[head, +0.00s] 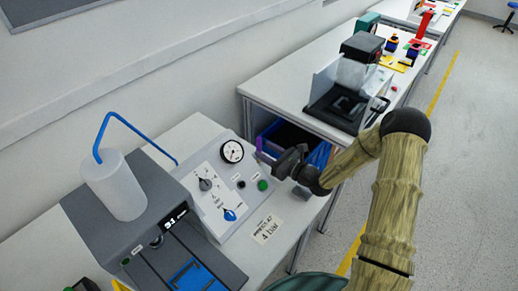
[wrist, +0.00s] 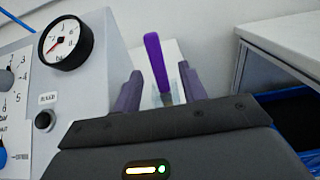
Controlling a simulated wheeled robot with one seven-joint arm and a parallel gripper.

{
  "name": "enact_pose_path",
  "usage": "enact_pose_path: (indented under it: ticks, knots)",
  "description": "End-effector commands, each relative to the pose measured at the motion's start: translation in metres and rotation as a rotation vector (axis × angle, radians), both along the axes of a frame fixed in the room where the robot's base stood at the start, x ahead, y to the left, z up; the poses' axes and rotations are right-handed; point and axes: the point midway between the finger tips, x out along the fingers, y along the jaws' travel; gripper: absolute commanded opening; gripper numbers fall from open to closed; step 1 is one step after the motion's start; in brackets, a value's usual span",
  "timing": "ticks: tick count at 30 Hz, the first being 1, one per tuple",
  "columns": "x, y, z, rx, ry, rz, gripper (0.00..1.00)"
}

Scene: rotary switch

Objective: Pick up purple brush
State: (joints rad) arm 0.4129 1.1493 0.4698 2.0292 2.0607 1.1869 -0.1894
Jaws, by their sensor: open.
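The purple brush (wrist: 156,62) shows in the wrist view, its purple handle standing up and tilted slightly left, with a paler lower part reaching down between my fingers. My gripper (wrist: 160,92) is open, with one dark finger on each side of the brush in that picture; I cannot tell how far beyond the fingertips the brush is. In the head view my gripper (head: 272,163) is beside the right edge of the grey control panel.
The control panel (head: 218,205) with gauge, rotary knobs and buttons is close on the left. A second table (head: 290,90) carries a black-and-white machine (head: 350,85). A blue bin (head: 285,140) sits below it. A wall is behind.

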Motion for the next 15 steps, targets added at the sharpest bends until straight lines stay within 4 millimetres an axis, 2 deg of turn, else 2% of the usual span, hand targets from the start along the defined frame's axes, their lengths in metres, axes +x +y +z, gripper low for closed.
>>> enact_pose_path:
  ticks: [11,15]
  knots:
    - [0.003,0.004,0.0,0.0,0.0,0.0,0.42]
    - [0.009,0.013,0.002,0.001,-0.001,0.002,0.42]
